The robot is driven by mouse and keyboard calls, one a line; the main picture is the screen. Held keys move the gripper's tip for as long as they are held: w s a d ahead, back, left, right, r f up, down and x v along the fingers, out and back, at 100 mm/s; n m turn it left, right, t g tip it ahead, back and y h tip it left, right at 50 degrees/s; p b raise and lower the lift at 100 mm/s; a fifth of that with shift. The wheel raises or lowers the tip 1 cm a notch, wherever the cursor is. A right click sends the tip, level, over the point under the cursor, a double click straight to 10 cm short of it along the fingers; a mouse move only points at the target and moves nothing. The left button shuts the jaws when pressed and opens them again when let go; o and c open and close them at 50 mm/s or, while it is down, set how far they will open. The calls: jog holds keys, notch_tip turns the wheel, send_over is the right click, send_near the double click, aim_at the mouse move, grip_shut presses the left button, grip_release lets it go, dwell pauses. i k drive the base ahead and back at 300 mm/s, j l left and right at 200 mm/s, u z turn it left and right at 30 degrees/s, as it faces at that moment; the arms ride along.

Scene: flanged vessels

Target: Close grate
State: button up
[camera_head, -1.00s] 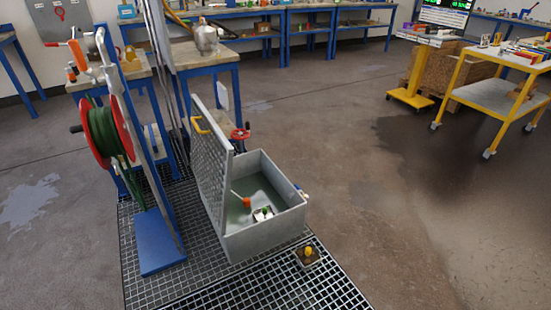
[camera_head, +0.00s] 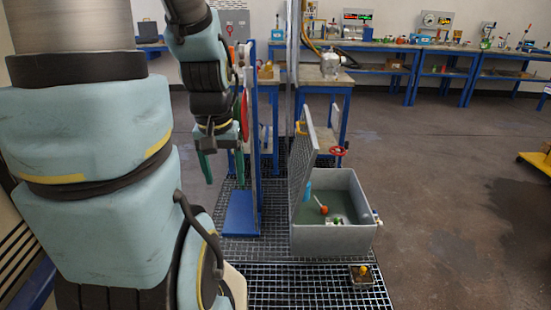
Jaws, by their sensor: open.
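The grate (camera_head: 303,172) is a grey mesh lid standing upright, leaning slightly, along the left side of a grey open box (camera_head: 333,239). It has a yellow handle (camera_head: 301,129) near its far top edge. Inside the box are an orange-headed item (camera_head: 324,210) and a small white and green thing. My gripper (camera_head: 223,178) points down, open and empty, with green fingers. It hangs left of the grate and apart from it, in front of the blue stand in the picture.
A blue stand (camera_head: 243,213) with a reel stands left of the box, partly hidden by my arm. A red handwheel (camera_head: 338,151) is behind the box. Open floor lies to the right.

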aim_at(305, 150)
jog(key=z, duration=0.7)
jog(key=i+j, duration=0.1)
jog(key=i, duration=0.4)
jog(key=i+j, duration=0.1)
jog(key=i, duration=0.45)
jog(key=i+u, duration=0.15)
jog(key=u, duration=1.7)
